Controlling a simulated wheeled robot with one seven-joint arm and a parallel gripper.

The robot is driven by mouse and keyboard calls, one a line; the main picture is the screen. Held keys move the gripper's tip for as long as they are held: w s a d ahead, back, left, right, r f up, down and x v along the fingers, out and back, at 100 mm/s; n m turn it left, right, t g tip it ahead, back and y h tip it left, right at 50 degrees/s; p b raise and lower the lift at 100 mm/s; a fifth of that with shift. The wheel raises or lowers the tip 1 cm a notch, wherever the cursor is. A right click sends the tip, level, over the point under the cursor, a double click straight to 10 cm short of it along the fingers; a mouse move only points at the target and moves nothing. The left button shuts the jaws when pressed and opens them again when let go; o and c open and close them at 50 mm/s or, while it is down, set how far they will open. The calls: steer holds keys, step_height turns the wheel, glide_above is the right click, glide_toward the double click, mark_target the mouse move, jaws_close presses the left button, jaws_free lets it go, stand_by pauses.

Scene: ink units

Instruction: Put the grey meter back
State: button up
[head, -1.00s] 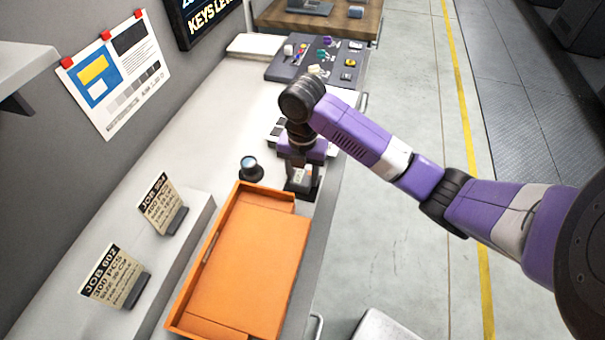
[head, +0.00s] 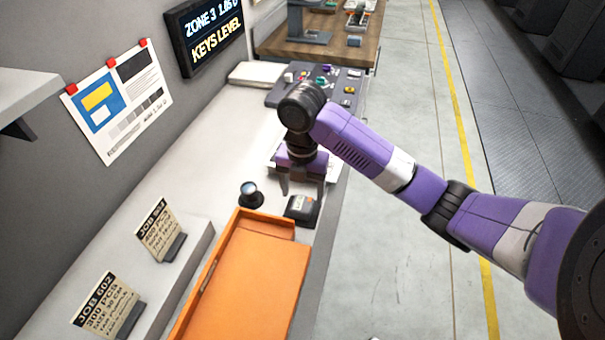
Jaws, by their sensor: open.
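The grey meter (head: 301,209), a small dark block with a pale face on top, sits on the light bench just beyond the orange tray's far right corner. My gripper (head: 303,191) is above it, pointing down with its two fingers spread and nothing between them. The fingertips overlap the meter's far edge in the picture, and I cannot tell the exact gap.
The orange tray (head: 232,235) lies along the bench's front side. A small round lens on a dark base (head: 251,195) stands left of the meter. Two job cards (head: 159,231) stand on a raised ledge at left. A control panel (head: 345,88) is farther back.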

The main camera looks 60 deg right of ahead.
mark_target(303, 202)
step_height(303, 202, up, 8)
steer(key=shift+p, duration=0.3)
steer(key=shift+f, duration=0.1)
stand_by(0.5)
